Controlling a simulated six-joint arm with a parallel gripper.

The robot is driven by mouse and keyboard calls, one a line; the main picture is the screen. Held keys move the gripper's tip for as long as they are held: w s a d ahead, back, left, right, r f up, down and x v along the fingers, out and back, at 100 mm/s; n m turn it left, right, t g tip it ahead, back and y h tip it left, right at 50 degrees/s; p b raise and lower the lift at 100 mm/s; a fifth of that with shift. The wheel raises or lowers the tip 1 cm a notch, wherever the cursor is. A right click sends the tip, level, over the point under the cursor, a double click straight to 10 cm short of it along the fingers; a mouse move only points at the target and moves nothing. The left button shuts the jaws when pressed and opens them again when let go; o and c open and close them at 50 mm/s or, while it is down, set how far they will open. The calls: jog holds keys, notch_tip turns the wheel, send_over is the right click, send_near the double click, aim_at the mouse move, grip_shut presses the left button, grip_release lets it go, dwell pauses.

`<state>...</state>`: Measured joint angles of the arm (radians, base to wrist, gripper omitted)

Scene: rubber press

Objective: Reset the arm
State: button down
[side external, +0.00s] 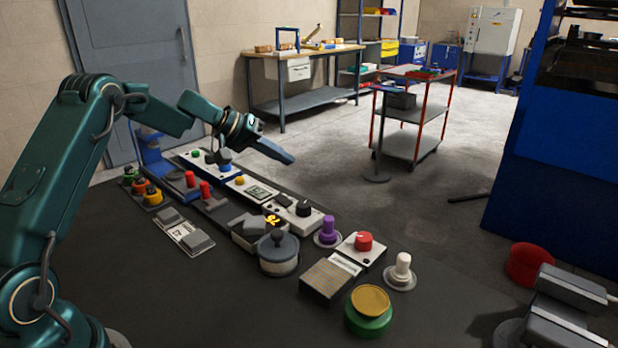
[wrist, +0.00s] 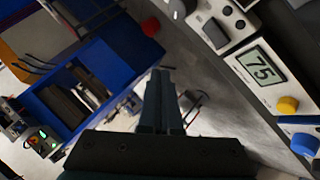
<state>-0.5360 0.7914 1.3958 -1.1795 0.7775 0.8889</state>
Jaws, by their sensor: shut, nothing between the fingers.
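My gripper (side external: 276,151) is shut and empty. In the side external view it is held in the air above the far side of the dark table (side external: 200,300), over the row of control boxes. In the wrist view its two fingers (wrist: 161,100) lie together and point out over the floor beyond the table edge. My green arm rises from the left of the table and reaches across to the right. No object is in the gripper.
Below are a box with a display (side external: 257,191) reading 75 in the wrist view, a purple knob (side external: 328,229), a red knob (side external: 364,240), a white knob (side external: 402,267) and a yellow-topped green button (side external: 368,308). A blue machine (side external: 570,140) stands right. The table's front is clear.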

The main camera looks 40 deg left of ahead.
jog(key=s+d+r+m, duration=0.1)
jog(key=d+r+m, duration=0.1)
jog(key=d+r, duration=0.45)
jog(key=s+d+r+m+g, duration=0.1)
jog(key=s+d+r+m, duration=0.1)
jog(key=s+d+r, duration=0.3)
jog(key=s+d+r+m, duration=0.2)
jog(key=s+d, duration=0.4)
jog(key=s, duration=0.2)
jog(key=s+f+m+g+y, duration=0.15)
jog(key=s+f, duration=0.25)
jog(key=s, duration=0.8)
jog(key=s+a+f+n+g+y, duration=0.1)
jog(key=s+a+f+n+y, duration=0.1)
jog(key=s+f, duration=0.4)
jog(key=shift+a+y, duration=0.45)
jog(key=shift+a, duration=0.15)
